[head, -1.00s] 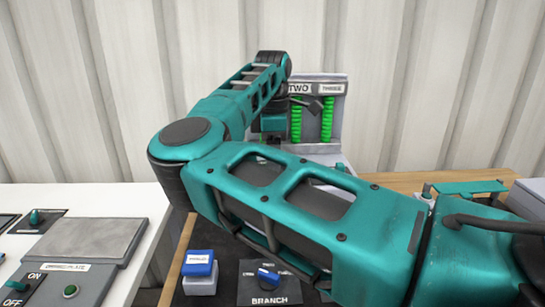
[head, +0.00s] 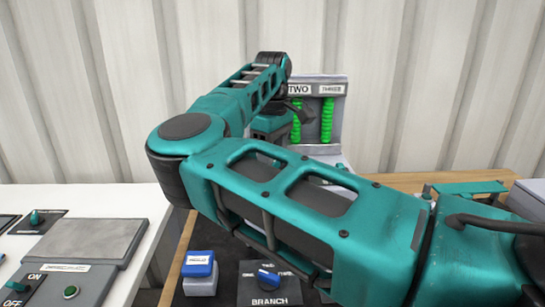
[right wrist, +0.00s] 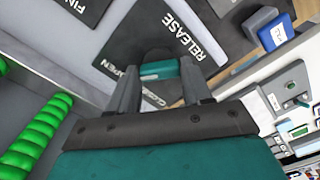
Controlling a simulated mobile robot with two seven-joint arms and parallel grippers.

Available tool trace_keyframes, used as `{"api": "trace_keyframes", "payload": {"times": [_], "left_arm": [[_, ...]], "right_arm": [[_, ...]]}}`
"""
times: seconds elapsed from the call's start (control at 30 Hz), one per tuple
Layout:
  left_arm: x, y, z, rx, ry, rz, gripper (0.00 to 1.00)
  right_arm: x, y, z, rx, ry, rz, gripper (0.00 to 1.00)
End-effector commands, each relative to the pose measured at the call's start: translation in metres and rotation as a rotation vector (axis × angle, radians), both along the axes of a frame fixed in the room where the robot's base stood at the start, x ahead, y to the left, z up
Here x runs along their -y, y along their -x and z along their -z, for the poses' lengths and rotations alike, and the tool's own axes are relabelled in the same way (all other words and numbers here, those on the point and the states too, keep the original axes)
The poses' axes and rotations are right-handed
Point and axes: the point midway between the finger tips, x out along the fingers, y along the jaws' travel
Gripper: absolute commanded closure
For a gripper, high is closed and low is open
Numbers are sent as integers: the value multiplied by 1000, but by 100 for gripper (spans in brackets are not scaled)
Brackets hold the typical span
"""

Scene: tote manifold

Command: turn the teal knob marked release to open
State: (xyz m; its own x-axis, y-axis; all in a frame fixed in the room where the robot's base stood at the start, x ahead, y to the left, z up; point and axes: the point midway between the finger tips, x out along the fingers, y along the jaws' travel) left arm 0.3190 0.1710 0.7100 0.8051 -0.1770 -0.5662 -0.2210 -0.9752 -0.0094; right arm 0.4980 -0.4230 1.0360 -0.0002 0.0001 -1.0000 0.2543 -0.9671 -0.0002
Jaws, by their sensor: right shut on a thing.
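In the right wrist view, the teal knob (right wrist: 159,71) sits on a dark plate (right wrist: 205,62) lettered RELEASE. My right gripper (right wrist: 163,70) is shut on the knob, with one grey finger on each side. The letters OPEN show partly beside the left finger, and other lettering below the knob is partly covered. I cannot tell exactly which mark the knob points to. In the head view my right arm hides the knob and the fingers. My left gripper is in neither view.
In the head view, a panel (head: 333,112) marked TWO and THREE has green coils (head: 326,121). A blue knob (head: 268,277) marked BRANCH and a blue-lidded box (head: 199,271) stand in front. A white bench (head: 100,202) with ON/OFF controls is at left.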

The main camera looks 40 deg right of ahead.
Motion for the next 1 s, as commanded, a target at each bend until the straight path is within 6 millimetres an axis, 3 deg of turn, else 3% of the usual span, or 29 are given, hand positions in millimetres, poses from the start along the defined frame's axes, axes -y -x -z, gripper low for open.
{"api": "trace_keyframes", "payload": {"times": [0.43,0.47,0.5,0.73,1.0], "left_arm": [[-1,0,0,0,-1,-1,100],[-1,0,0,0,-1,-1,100],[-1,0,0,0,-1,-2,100],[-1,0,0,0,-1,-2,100],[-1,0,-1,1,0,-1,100]], "right_arm": [[0,0,0,0,0,17,82],[0,0,0,0,0,17,50],[0,0,0,0,0,17,46],[0,0,0,0,0,14,26],[0,0,-3,1,0,13,26]]}}
